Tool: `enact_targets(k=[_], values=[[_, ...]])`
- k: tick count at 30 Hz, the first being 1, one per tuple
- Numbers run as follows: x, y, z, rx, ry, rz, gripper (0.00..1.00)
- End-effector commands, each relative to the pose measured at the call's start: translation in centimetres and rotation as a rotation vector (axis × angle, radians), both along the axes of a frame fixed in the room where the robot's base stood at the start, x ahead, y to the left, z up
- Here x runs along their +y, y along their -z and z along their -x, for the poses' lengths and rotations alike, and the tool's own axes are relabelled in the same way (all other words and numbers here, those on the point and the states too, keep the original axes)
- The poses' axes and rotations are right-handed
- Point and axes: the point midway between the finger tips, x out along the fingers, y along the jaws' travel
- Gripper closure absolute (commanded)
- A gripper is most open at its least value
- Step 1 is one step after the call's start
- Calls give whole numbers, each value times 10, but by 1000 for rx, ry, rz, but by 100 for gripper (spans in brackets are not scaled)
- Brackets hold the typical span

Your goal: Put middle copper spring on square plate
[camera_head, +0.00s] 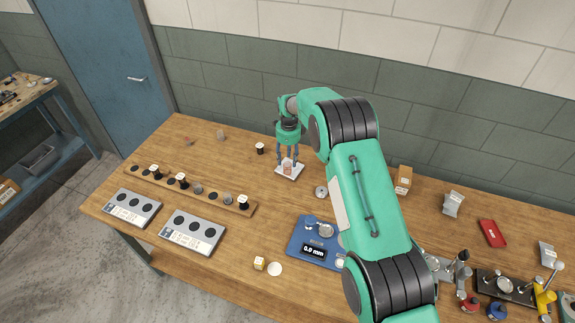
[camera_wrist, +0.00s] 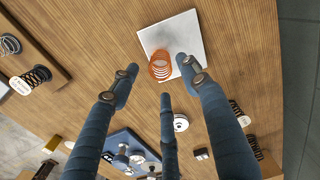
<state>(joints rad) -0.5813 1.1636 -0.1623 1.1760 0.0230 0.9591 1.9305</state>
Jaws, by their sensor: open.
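The square plate (camera_head: 295,175) is white and lies on the wooden table under my gripper. It also shows in the wrist view (camera_wrist: 184,31). A copper spring (camera_wrist: 160,66) is at the plate's edge nearest my fingers in the wrist view; its coils overlap the plate. In the head view the copper spring (camera_head: 287,168) appears on the plate between my fingers. My gripper (camera_head: 288,160) points down with its three fingers spread. In the wrist view the gripper (camera_wrist: 160,82) is open and the spring is apart from the fingertips.
A wooden rack (camera_head: 216,196) holding dark and grey coils and discs stands to the left. Two grey trays with dark round spots (camera_head: 191,232) lie in front of it. Bare table surrounds the plate.

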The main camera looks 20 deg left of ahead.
Motion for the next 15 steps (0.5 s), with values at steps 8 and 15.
enact_targets(k=[8,15], values=[[0,-41,-1,-2,0,-1,54],[-1,-59,-1,-1,0,0,54]])
